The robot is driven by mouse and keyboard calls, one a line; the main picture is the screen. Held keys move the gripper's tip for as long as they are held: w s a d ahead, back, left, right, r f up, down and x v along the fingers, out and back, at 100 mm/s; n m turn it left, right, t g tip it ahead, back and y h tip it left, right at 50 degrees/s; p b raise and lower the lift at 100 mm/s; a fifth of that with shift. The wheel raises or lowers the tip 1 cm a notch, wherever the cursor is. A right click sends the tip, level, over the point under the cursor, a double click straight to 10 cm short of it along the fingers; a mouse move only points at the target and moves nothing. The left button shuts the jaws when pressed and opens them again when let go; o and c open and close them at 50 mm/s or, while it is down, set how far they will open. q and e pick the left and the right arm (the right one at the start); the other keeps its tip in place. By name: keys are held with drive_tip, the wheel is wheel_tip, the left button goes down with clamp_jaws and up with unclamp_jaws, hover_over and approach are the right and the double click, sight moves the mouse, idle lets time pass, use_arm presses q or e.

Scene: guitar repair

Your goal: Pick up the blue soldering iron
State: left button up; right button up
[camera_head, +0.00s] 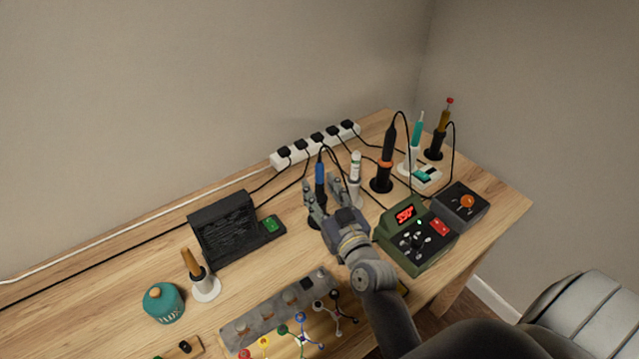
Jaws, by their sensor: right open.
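The blue soldering iron (320,172) stands upright in a dark holder (315,220) near the middle of the table. A dark cord runs from its top. My right gripper (322,188) is open, with its fingers reaching up on either side of the iron's lower part. The fingers hide part of the iron and its holder, and I cannot tell whether they touch it. My left gripper is not in view.
A white-handled tool (355,167) stands close to the right of the gripper. A black and orange iron (387,150) stands farther right. A green station (420,243) is beside my arm. A black box (223,230) stands left. A power strip (290,160) lies behind.

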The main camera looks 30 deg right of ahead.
sight(320, 164)
drive_tip(key=shift+w+d+f, duration=0.1)
drive_tip(key=shift+w, duration=0.6)
clamp_jaws()
wheel_tip(320, 164, up, 10)
drive_tip(key=p, duration=1)
drive_tip(key=shift+p, duration=0.35)
